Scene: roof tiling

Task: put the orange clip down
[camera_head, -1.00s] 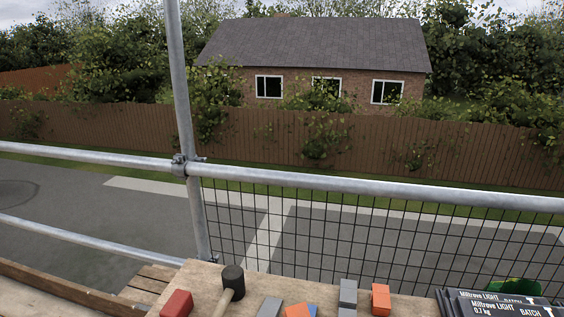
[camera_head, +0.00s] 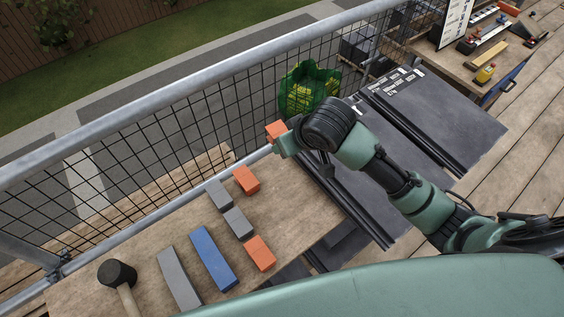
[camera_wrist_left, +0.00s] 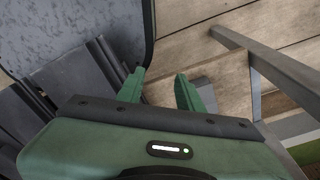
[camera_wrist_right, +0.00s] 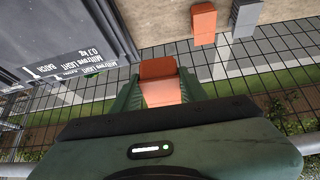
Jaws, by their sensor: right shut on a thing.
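My right gripper (camera_wrist_right: 160,92) is shut on an orange clip (camera_wrist_right: 158,70), a small block between its green fingers. In the head view the held orange clip (camera_head: 276,130) shows at the end of my right arm, near the mesh at the bench's far edge. Two other orange clips lie on the wooden bench, one towards the mesh (camera_head: 246,179) and one nearer me (camera_head: 260,253). My left gripper (camera_wrist_left: 159,88) shows only in the left wrist view, open and empty, above planks and dark slabs.
On the bench (camera_head: 300,205) lie two small grey blocks (camera_head: 219,196), a long grey bar (camera_head: 178,280), a blue bar (camera_head: 213,257) and a mallet (camera_head: 116,275). Dark tile packs (camera_head: 445,120) stand right. A metal rail (camera_head: 190,95) with mesh and a green bag (camera_head: 305,88) are behind.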

